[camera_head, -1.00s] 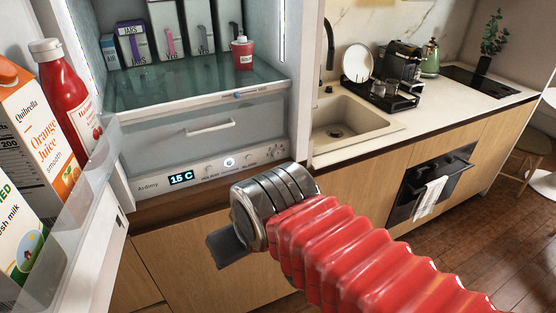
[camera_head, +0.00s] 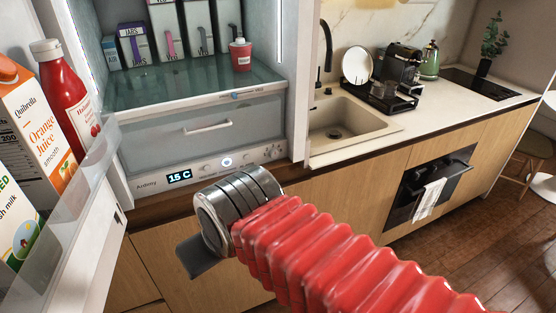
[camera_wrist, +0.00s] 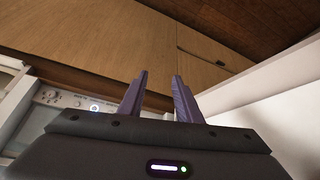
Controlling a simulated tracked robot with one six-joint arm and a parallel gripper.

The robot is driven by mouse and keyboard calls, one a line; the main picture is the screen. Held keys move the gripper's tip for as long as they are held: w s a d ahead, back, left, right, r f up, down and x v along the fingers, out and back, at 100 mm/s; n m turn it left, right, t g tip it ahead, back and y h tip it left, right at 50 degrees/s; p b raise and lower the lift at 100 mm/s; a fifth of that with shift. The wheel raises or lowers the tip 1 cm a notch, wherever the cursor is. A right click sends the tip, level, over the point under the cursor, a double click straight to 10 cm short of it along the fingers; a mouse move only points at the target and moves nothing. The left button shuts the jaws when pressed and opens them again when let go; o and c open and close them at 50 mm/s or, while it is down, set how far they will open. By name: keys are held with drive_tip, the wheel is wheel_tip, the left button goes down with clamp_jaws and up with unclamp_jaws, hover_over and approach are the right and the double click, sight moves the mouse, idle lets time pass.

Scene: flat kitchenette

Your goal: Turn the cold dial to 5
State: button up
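The open fridge has a control panel (camera_head: 150,187) along its bottom edge, with a display (camera_head: 179,175) reading "15 C". A round control with a blue-white glow (camera_head: 227,162) and several small knobs (camera_head: 270,153) sit to the right of the display. The glowing control also shows there (camera_wrist: 95,107), at the lower left.
The fridge door on the left holds a ketchup bottle (camera_head: 65,105) and an orange juice carton (camera_head: 38,135). A closed drawer (camera_head: 200,128) is above the panel. A sink (camera_head: 345,125), coffee machine (camera_head: 400,70) and oven (camera_head: 428,185) are to the right. Wooden cabinet fronts (camera_head: 165,240) are below.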

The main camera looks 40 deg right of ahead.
drive_tip(key=w+d+f+t+h, duration=0.1)
drive_tip(key=w+d+t+h, duration=0.15)
drive_tip(key=w+d, duration=0.85)
drive_tip(key=n+t+h, duration=0.2)
drive_tip(key=n+t, duration=0.3)
approach(275, 155)
drive_tip(key=a, duration=0.4)
drive_tip(key=s+d+f+n+t, duration=0.1)
drive_tip(key=s+d+t, duration=0.1)
drive_tip(key=s, duration=0.1)
drive_tip(key=s+d+f+n+t+y, duration=0.1)
drive_tip(key=s+d+f+t, duration=0.1)
drive_tip(key=s, duration=0.2)
drive_tip(key=shift+f+t, duration=0.25)
drive_tip(key=shift+t, duration=0.1)
drive_tip(key=shift+d, duration=0.15)
drive_tip(key=w, duration=0.4)
drive_tip(key=w+d, duration=0.1)
drive_tip(key=w, duration=0.4)
drive_tip(key=w+d, duration=0.1)
drive_tip(key=w, duration=0.3)
drive_tip(key=shift+w+d, duration=0.2)
drive_tip(key=shift+w, duration=0.1)
drive_tip(key=shift+c, duration=0.4)
